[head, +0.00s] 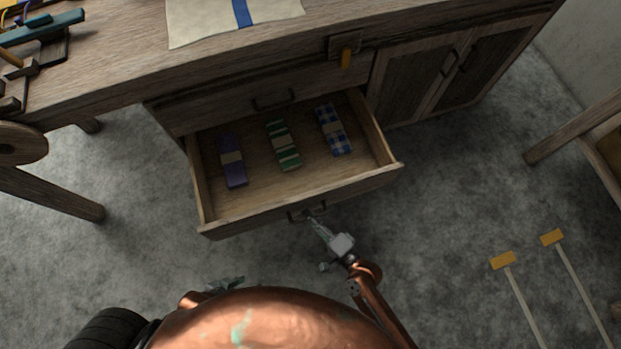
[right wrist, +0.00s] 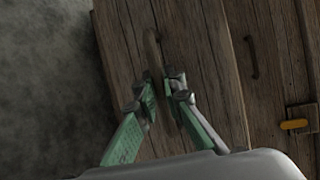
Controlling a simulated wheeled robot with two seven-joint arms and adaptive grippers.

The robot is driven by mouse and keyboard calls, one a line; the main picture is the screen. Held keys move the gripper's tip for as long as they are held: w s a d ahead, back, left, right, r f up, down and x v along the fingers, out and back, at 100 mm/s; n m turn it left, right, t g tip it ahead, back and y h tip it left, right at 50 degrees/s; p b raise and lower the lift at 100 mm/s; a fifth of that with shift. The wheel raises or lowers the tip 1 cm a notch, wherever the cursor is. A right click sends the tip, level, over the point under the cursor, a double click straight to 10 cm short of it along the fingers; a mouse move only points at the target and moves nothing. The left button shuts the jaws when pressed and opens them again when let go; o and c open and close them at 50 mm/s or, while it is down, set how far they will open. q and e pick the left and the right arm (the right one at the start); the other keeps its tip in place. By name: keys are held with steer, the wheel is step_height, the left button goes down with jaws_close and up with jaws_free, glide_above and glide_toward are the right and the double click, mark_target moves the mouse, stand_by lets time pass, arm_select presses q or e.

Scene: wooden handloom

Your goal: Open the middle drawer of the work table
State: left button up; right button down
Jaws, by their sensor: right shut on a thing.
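The middle drawer (head: 297,207) of the work table (head: 245,75) is pulled far out. Its front faces me. My right gripper (head: 313,222) is shut on the drawer's dark handle (head: 305,212) at the middle of the front. In the right wrist view my green fingers (right wrist: 164,88) close in on the handle (right wrist: 151,50), which stands out from the wooden front. My left gripper (head: 226,284) is low in the head view, away from the drawer, and mostly hidden by my own body.
Purple (head: 232,162), green-striped (head: 283,146) and blue-checked (head: 333,130) folded cloths lie in the drawer. A closed drawer (head: 250,100) sits above it. A cabinet (head: 440,75) with closed doors stands right. Two orange-ended sticks (head: 503,260) (head: 551,237) are at the lower right.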

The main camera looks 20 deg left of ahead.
steer(key=c, duration=2.1)
jaws_free()
arm_select(q)
steer(key=shift+w+r, duration=0.25)
steer(key=shift+w, duration=0.05)
arm_select(e)
steer(key=shift+o, duration=0.4)
arm_select(q)
steer(key=shift+f, duration=0.15)
arm_select(e)
steer(key=shift+d, duration=0.1)
arm_select(q)
steer(key=shift+s, duration=0.1)
arm_select(e)
steer(key=v, duration=1.2)
